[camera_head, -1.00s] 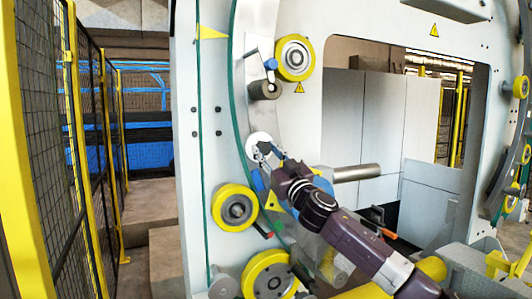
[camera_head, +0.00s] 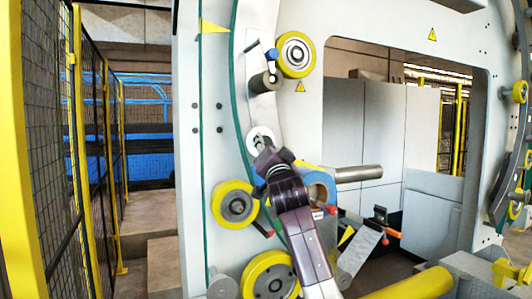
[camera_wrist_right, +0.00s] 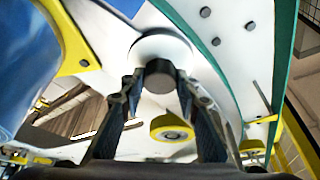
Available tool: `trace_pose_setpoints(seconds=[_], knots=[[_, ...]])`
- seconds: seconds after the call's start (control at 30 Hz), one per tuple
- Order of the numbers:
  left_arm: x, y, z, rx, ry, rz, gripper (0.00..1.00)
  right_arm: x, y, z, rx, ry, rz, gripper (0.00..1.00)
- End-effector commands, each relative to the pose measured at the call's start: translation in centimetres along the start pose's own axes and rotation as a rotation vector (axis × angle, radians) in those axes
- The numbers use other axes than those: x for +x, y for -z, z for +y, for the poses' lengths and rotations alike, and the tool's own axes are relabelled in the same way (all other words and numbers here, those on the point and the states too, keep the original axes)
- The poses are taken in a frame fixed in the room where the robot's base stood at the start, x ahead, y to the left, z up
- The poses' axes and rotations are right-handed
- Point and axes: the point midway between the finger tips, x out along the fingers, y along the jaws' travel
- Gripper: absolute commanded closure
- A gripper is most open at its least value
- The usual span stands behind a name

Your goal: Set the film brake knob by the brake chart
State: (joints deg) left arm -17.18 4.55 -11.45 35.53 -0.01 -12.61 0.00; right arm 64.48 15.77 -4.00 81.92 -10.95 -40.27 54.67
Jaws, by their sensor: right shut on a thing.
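The film brake knob is a small dark round knob (camera_wrist_right: 160,76) at the centre of a white disc on the grey ring of the machine. The white disc (camera_head: 262,137) shows in the head view, and its upper part (camera_wrist_right: 168,47) shows in the right wrist view. My right gripper (camera_head: 263,148) reaches up to it from below. In the right wrist view its fingers (camera_wrist_right: 159,86) stand on both sides of the knob and are shut on it. In the head view the gripper hides the knob. I make out no brake chart. My left gripper is not in view.
A blue film roll (camera_head: 319,186) sits close to the right of my right wrist. A steel bar (camera_head: 358,173) sticks out behind it. Yellow rollers (camera_head: 234,204) flank the ring, one above (camera_head: 295,54). A yellow mesh fence (camera_head: 88,130) stands at the left.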

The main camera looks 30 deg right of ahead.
Motion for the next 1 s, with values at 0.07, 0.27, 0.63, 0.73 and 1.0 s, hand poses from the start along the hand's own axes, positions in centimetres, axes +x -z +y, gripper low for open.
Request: trace_pose_setpoints(seconds=[0.07,0.27,0.63,0.73,1.0], knots=[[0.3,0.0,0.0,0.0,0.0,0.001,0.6,0.0,-0.3,-0.2,0.076,-0.029,-0.004,0.95],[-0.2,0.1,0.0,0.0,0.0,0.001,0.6,0.1,-0.1,-0.4,0.25,-0.102,-0.005,0.95],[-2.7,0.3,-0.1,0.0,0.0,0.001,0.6,0.2,0.2,-0.4,0.529,-0.222,-0.003,0.95],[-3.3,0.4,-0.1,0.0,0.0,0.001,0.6,0.1,0.2,-0.4,0.583,-0.245,-0.003,0.95],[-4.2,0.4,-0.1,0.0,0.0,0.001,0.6,0.1,0.1,-0.2,0.673,-0.284,-0.001,0.95]])
